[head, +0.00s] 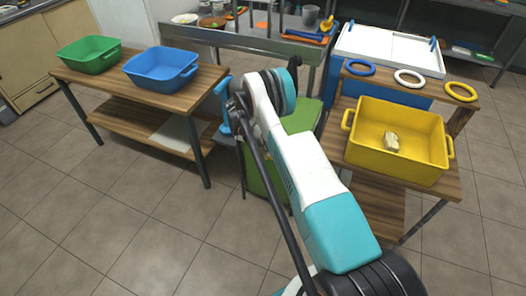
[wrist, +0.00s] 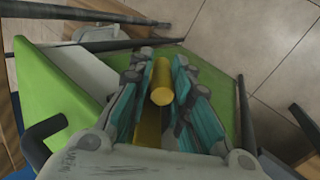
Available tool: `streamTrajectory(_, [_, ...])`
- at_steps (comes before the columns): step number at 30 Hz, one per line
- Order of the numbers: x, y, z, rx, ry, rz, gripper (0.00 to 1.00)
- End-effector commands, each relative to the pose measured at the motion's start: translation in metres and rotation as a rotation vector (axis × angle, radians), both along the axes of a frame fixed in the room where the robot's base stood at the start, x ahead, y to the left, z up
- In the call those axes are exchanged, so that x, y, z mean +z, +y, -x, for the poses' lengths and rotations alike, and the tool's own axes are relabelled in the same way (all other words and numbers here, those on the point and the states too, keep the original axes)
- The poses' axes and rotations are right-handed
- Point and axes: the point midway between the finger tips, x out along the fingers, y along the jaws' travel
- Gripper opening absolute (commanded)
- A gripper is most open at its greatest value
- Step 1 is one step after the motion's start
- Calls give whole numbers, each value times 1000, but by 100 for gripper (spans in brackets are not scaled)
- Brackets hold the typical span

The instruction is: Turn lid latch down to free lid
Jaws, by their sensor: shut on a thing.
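The green press (head: 302,122) stands between the two wooden tables, partly hidden behind my arm in the head view. Its green panels (wrist: 60,95) fill much of the wrist view. My gripper (wrist: 160,64) has its two teal-padded fingers on either side of a yellow round bar (wrist: 162,86), which looks like the lid latch. The gripper is shut on this bar. The bar's end faces the camera, and its lower part runs down between the fingers. In the head view my arm hides the gripper and the latch. The lid itself cannot be clearly made out.
A yellow tub (head: 396,170) with a pale block (head: 391,141) inside stands on the right table. Blue, white and yellow rings (head: 409,76) lie behind it. Green (head: 89,55) and blue (head: 160,72) tubs stand on the left table. Tiled floor is free at front left.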

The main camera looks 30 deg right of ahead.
Motion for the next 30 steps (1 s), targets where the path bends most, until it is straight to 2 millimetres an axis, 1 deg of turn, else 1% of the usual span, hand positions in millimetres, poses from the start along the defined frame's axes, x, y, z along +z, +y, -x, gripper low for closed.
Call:
streamTrajectory(15, [-1,2,-2,4,15,11,0])
streamTrajectory(16, [-1,2,-2,4,15,11,25])
streamTrajectory(18, [-1,2,-2,4,15,11,39])
streamTrajectory(30, [2,2,-2,2,17,13,39])
